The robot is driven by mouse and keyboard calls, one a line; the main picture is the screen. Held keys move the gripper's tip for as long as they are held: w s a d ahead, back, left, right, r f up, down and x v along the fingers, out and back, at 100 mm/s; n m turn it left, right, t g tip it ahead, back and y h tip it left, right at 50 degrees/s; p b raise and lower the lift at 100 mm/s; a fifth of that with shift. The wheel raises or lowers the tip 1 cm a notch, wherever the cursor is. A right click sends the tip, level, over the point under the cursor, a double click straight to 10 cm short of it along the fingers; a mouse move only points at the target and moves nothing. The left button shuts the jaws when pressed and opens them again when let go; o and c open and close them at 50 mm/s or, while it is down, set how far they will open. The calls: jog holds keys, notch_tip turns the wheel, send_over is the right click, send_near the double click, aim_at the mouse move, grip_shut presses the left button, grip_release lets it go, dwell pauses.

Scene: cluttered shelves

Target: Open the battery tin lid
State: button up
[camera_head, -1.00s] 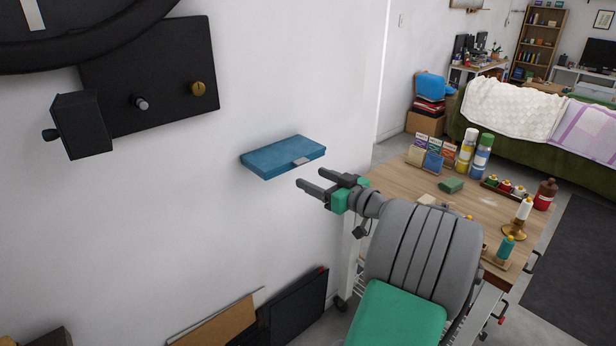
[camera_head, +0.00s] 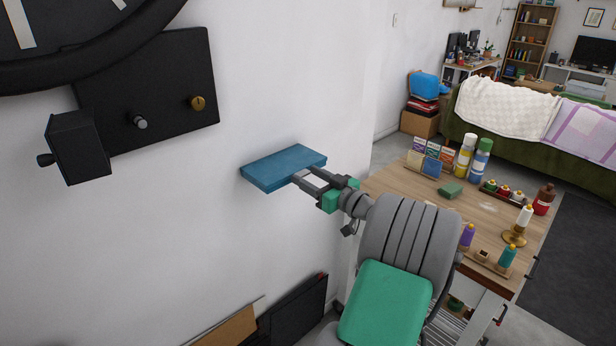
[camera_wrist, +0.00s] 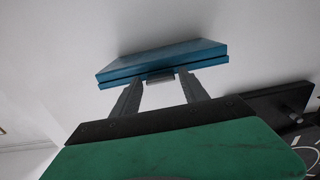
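The battery tin (camera_head: 283,167) is a flat blue box fixed to the white wall, with its lid down. It also shows in the wrist view (camera_wrist: 165,62), where a seam runs along its front edge. A small grey latch (camera_wrist: 160,78) sits at the middle of that edge. My gripper (camera_head: 304,176) is at the tin's front edge. In the wrist view its two fingers (camera_wrist: 160,90) are apart, one on each side of the latch, with nothing held. I cannot tell whether the fingertips touch the tin. In the head view the latch is hidden by the gripper.
A black panel (camera_head: 150,85) with knobs and a box is on the wall at left, below a large dark clock (camera_head: 80,50). A wooden workbench (camera_head: 470,213) with bottles and paints stands at right. Dark and brown boards (camera_head: 290,315) lean against the wall below.

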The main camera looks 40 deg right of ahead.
grip_shut()
dwell(0.3)
dwell(0.4)
